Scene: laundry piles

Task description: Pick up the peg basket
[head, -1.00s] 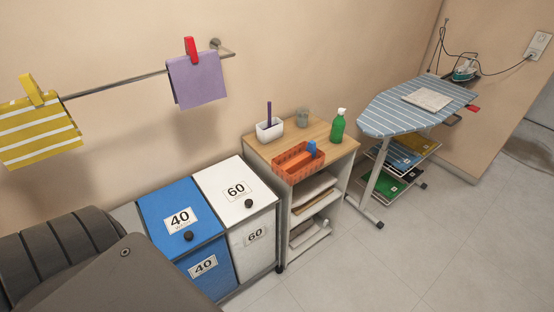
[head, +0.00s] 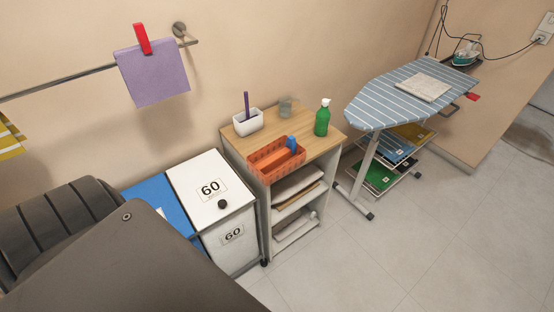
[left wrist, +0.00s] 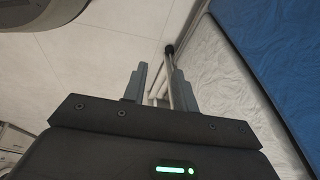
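The peg basket is an orange, slotted, open-topped basket (head: 276,164) near the front edge of the small wooden-topped cart (head: 310,140) in the head view. A blue item (head: 292,144) stands up at its right end. My left gripper (left wrist: 161,82) shows in the left wrist view, with its two grey fingers apart. Nothing is seen held between them; a thin pale post and the floor show behind. The basket is not visible in that view, and neither gripper shows in the head view.
A white cup with a purple stick (head: 248,122), a grey cup (head: 287,107) and a green bottle (head: 322,119) share the cart top. White (head: 209,184) and blue (head: 160,198) bins stand left. An ironing board (head: 400,95) stands right. Floor in front is clear.

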